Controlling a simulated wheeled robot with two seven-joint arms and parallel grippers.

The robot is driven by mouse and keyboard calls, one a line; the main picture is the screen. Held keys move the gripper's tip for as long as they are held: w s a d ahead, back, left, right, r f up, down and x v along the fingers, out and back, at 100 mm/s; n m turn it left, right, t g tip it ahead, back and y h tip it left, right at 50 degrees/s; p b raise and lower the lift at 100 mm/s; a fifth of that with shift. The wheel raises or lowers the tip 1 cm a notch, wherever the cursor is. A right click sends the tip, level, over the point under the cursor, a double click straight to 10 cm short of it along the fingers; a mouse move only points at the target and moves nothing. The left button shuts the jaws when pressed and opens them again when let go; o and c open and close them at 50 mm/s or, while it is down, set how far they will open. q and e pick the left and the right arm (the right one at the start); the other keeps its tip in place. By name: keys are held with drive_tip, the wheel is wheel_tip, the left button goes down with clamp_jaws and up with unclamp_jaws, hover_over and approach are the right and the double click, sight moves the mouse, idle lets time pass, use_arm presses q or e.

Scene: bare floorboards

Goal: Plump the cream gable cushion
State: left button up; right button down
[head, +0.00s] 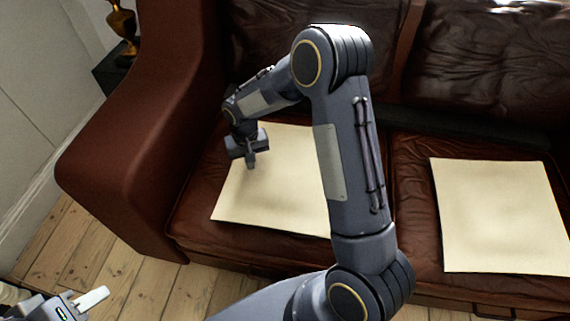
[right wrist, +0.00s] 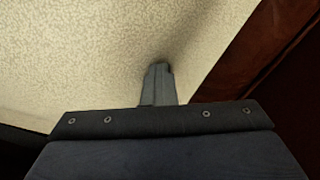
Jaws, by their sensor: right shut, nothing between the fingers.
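Two cream square cushions lie flat on the brown leather sofa, a left one (head: 285,185) and a right one (head: 497,215). I cannot tell by shape which is the gable one. My right gripper (head: 251,162) is over the upper left part of the left cushion, pointing down, shut and empty. In the right wrist view its closed fingers (right wrist: 159,75) meet the cream cushion (right wrist: 90,50) near its edge, with a dark shadow or dent around the tips. My right arm hides the left cushion's right side. My left gripper (head: 90,299) is at the lower left, partly cut off, away from the sofa.
The sofa's thick left armrest (head: 140,150) rises beside the left seat, and its backrest (head: 480,60) stands behind. A gold ornament (head: 122,25) stands on a dark stand at the upper left. Bare floorboards (head: 100,260) lie in front.

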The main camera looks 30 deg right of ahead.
drive_tip(key=shift+d+f, duration=0.1)
drive_tip(key=shift+f, duration=0.4)
drive_tip(key=shift+s, duration=0.1)
wheel_tip(320, 180, up, 7)
drive_tip(key=p, duration=0.4)
drive_tip(key=shift+r+p, duration=0.1)
drive_tip(key=shift+p, duration=0.3)
wheel_tip(320, 180, up, 6)
drive_tip(key=p, duration=0.4)
drive_tip(key=shift+p, duration=0.3)
drive_tip(key=shift+r, duration=0.1)
